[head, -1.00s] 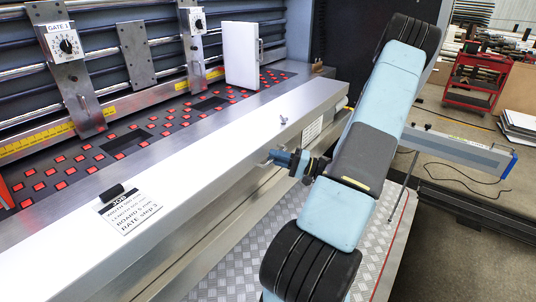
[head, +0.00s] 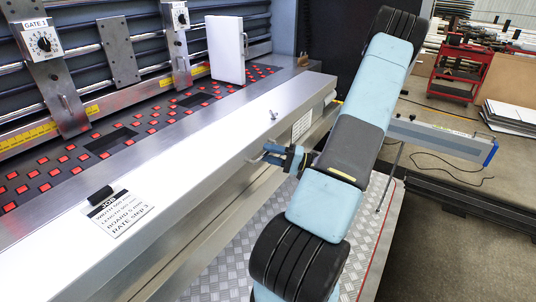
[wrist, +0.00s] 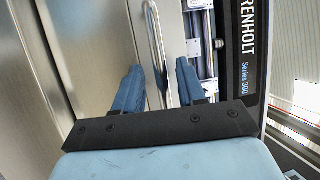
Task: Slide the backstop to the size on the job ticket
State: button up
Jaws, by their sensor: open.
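An upright white plate with a side handle, seemingly the backstop (head: 226,50), stands on the feed table in the head view. The job ticket (head: 120,214) lies on the bright front beam, under a small black object. It lists width, length, board and rate step 3; the smaller figures are blurred. My gripper (head: 262,154) is open at the beam's front side, well apart from the white plate. In the wrist view my two blue fingers (wrist: 160,70) flank a long metal bar handle (wrist: 156,40) in the picture. I cannot tell how deep the bar lies between them.
The front beam (head: 215,140) runs between my arm and the red-dotted feed table (head: 150,115). A yellow scale (head: 30,132) runs behind it, near the GATE 1 dial (head: 43,40). A grey rail with a blue end (head: 440,138) juts out right. A red cart (head: 455,75) stands beyond.

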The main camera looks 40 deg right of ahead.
jog(key=v, duration=1.3)
jog(key=shift+a, duration=0.15)
jog(key=w+a+r+n+g+h, duration=0.1)
jog(key=a+r+n+g+h, duration=0.15)
jog(key=a+r+g, duration=0.6)
jog(key=w+a+r+n+g+h, duration=0.2)
jog(key=a+r+n+g, duration=0.3)
jog(key=a, duration=0.7)
jog(key=s+a+r+t+h, duration=0.2)
jog(key=s+a+r+h, duration=0.2)
jog(key=r, duration=0.4)
jog(key=s+a+r+n+t+h, duration=0.1)
jog(key=s+a+r+t+h, duration=0.1)
jog(key=s+a+r+h, duration=0.3)
jog(key=shift+s+a+r, duration=0.2)
jog(key=shift+a+r, duration=1)
jog(key=shift+r, duration=0.35)
jog(key=shift+t, duration=0.25)
